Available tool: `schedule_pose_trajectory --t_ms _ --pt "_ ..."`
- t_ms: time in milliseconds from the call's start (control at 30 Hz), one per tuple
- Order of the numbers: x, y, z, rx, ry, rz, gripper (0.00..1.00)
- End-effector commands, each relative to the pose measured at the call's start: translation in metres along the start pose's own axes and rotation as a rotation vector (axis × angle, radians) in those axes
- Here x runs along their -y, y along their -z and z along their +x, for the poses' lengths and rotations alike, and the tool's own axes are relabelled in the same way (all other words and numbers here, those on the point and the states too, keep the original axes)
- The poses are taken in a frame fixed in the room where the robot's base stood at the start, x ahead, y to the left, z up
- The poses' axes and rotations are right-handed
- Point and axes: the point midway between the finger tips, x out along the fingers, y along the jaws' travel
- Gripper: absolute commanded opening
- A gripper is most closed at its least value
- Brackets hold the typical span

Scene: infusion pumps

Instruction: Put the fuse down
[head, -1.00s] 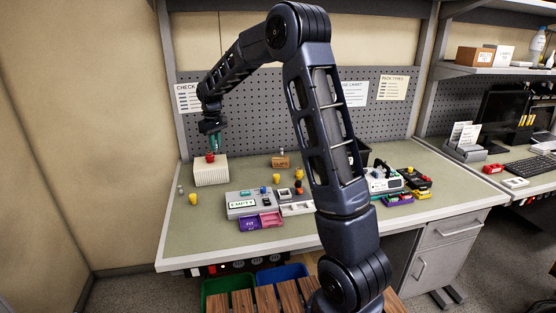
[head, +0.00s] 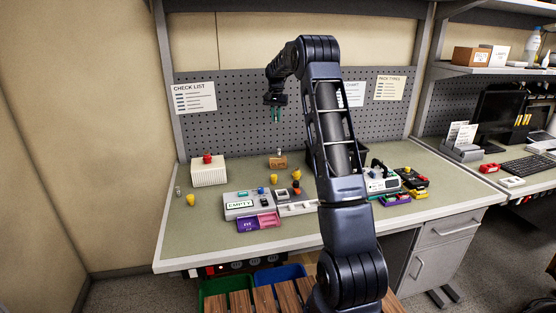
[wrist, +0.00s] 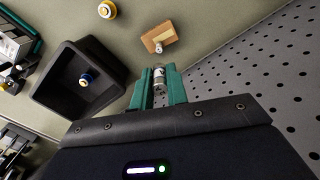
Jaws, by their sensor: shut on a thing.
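My gripper (head: 276,116) is raised in front of the pegboard, above the back of the workbench. In the wrist view its green fingers (wrist: 160,88) are shut on a small clear fuse (wrist: 159,75) with metal ends. The fuse sticks out past the fingertips and is too small to make out in the head view. A tan labelled block (head: 277,162) stands on the bench below my gripper. The block also shows in the wrist view (wrist: 163,38), beyond the held fuse and apart from it. A small pale cylinder (wrist: 158,47) stands at the block.
A black bin (wrist: 62,101) holds a blue-and-white round part. A white box with a red top (head: 208,173) stands at left. A grey "EMPTY" unit (head: 238,205), a purple-and-pink tray (head: 257,222) and yellow parts (head: 190,200) lie in front.

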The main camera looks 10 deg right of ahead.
Motion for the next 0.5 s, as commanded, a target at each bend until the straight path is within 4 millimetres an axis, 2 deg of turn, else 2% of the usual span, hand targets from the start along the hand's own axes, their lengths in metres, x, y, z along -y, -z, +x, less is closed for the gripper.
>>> schedule_pose_trajectory --t_ms 167,500 --pt "-0.004 0.004 0.018 0.003 -0.001 0.020 0.00" --pt "-0.004 0.003 0.091 0.003 -0.001 0.017 0.00"
